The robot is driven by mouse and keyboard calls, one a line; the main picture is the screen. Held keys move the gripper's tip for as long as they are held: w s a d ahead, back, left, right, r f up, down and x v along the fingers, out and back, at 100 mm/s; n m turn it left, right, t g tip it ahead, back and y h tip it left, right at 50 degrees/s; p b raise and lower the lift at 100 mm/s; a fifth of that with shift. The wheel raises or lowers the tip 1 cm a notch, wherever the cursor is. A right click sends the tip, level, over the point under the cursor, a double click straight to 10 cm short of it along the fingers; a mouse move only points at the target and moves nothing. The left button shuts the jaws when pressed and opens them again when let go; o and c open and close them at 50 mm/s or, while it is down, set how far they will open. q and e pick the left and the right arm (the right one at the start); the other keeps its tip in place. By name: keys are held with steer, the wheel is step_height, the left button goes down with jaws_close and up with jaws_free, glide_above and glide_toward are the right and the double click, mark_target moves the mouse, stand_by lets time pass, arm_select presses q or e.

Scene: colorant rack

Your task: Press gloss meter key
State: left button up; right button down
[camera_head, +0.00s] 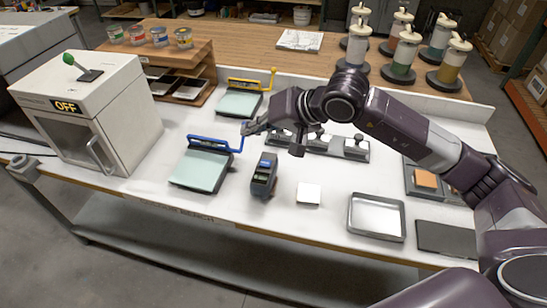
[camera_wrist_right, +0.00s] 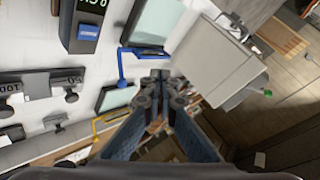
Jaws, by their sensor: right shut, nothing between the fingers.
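The gloss meter (camera_head: 264,175) is a dark handheld block with a small lit display, lying on the white bench near the middle. In the right wrist view the gloss meter (camera_wrist_right: 84,40) shows at the upper left, with green digits and a blue key (camera_wrist_right: 88,31). My right gripper (camera_head: 247,129) is shut and empty. It is above the bench, behind and a little left of the meter, close to the blue handle of a pale green plate. It does not touch the meter. Its closed fingertips also show in the right wrist view (camera_wrist_right: 158,76). My left gripper is not in view.
A blue-handled plate (camera_head: 198,170) lies left of the meter; a yellow-handled one (camera_head: 239,103) lies farther back. A white cabinet marked OFF (camera_head: 125,85) stands at left. A white square card (camera_head: 308,194) and a metal tray (camera_head: 377,216) lie right of the meter.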

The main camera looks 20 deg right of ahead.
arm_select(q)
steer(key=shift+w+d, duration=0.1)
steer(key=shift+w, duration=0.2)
arm_select(e)
steer(key=shift+h, duration=0.8)
steer(key=d, duration=0.4)
steer(key=shift+d+f, duration=0.1)
steer(key=shift+f, duration=0.3)
steer(key=b, duration=0.3)
glide_above(268, 164)
step_height(268, 164, down, 8)
steer(key=shift+w+r, duration=0.1)
steer(key=shift+r, duration=0.05)
steer(key=shift+f+b, duration=0.6)
steer(key=shift+b, duration=0.25)
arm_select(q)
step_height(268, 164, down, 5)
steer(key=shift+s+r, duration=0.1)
